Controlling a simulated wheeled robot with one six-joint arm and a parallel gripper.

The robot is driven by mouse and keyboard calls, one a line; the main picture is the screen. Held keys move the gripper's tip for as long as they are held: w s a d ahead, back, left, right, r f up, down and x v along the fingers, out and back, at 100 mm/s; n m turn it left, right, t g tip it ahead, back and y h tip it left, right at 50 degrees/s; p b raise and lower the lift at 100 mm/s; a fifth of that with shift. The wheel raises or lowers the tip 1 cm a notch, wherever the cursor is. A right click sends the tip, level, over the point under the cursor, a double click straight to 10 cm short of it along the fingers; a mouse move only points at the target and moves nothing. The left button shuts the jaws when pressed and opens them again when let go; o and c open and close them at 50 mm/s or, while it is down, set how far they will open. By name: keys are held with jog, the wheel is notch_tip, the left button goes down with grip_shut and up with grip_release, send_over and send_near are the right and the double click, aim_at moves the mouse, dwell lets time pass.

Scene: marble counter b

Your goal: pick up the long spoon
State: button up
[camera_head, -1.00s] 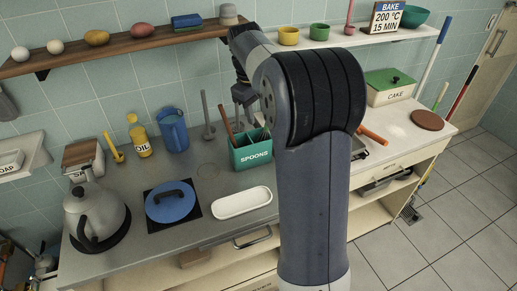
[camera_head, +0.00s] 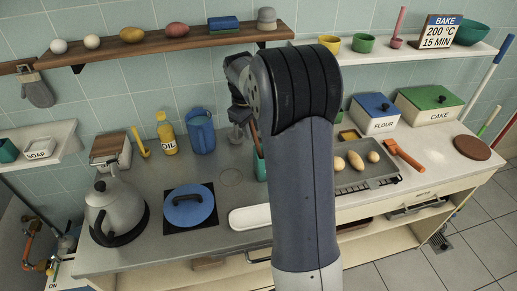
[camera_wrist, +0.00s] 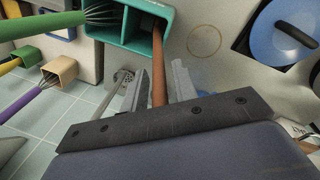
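The long spoon's likely handle, a brown shaft (camera_wrist: 158,70), rises from the green spoon box (camera_wrist: 171,20) in the wrist view. It also shows in the head view (camera_head: 256,138), where my arm hides most of the box (camera_head: 261,170). My gripper (camera_wrist: 162,82) has one finger on each side of the shaft, with gaps beside it, so it looks open around it. In the head view my gripper (camera_head: 238,130) is partly hidden by my arm, above the counter near the box. The spoon's bowl end is not visible.
A blue jug (camera_head: 201,132) and yellow oil bottle (camera_head: 167,135) stand behind, left of the box. A blue lid (camera_head: 188,205), white dish (camera_head: 250,217) and kettle (camera_head: 115,210) are on the counter.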

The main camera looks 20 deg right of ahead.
grip_shut()
